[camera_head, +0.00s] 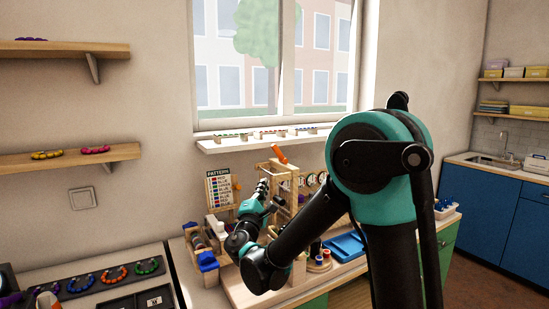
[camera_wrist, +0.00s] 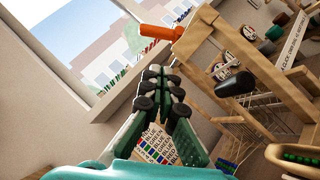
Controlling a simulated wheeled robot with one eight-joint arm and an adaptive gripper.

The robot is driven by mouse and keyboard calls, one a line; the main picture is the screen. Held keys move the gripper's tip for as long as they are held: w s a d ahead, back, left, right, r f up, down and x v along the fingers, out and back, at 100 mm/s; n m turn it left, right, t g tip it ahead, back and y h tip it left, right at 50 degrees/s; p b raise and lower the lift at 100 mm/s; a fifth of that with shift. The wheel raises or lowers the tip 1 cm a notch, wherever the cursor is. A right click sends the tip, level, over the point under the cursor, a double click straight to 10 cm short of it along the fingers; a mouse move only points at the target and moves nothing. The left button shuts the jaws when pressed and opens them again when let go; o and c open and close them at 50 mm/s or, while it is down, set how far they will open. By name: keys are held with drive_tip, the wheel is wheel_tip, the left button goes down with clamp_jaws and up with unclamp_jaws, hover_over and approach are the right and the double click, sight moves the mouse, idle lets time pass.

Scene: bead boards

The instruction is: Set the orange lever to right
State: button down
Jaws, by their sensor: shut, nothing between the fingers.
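The orange lever (camera_head: 279,153) sits on top of a wooden frame (camera_head: 293,190) under the window. It is tilted, its free end up and to the left in the head view. In the wrist view the lever (camera_wrist: 160,32) juts left from the top of the frame (camera_wrist: 205,45). My gripper (camera_head: 263,187) is just left of the frame and below the lever. In the wrist view my gripper (camera_wrist: 163,78) is shut and empty, its fingertips apart from the lever.
A patterns chart (camera_head: 219,188) stands behind my gripper on the left. A black cylinder (camera_wrist: 236,83) sticks out from the frame to the right of my fingers. A blue tray (camera_head: 345,246) lies at right. The window sill (camera_head: 255,140) holds several small bead items.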

drive_tip(key=shift+a+r+n+t+y, duration=0.2)
drive_tip(key=shift+a+n+y, duration=0.05)
drive_tip(key=shift+a, duration=0.3)
drive_tip(key=shift+a+r+n+t+y, duration=0.15)
drive_tip(key=shift+a+n+t+y, duration=0.1)
drive_tip(key=shift+a, duration=0.25)
approach(279, 154)
drive_tip(key=w+a+r, duration=0.2)
drive_tip(key=w+a, duration=0.3)
drive_tip(key=shift+w+d+r, duration=0.3)
drive_tip(key=shift+d+r, duration=0.15)
drive_tip(key=shift+d, duration=0.25)
drive_tip(key=shift+w+d+r, duration=0.25)
drive_tip(key=shift+d+r, duration=0.15)
drive_tip(key=shift+d, duration=0.35)
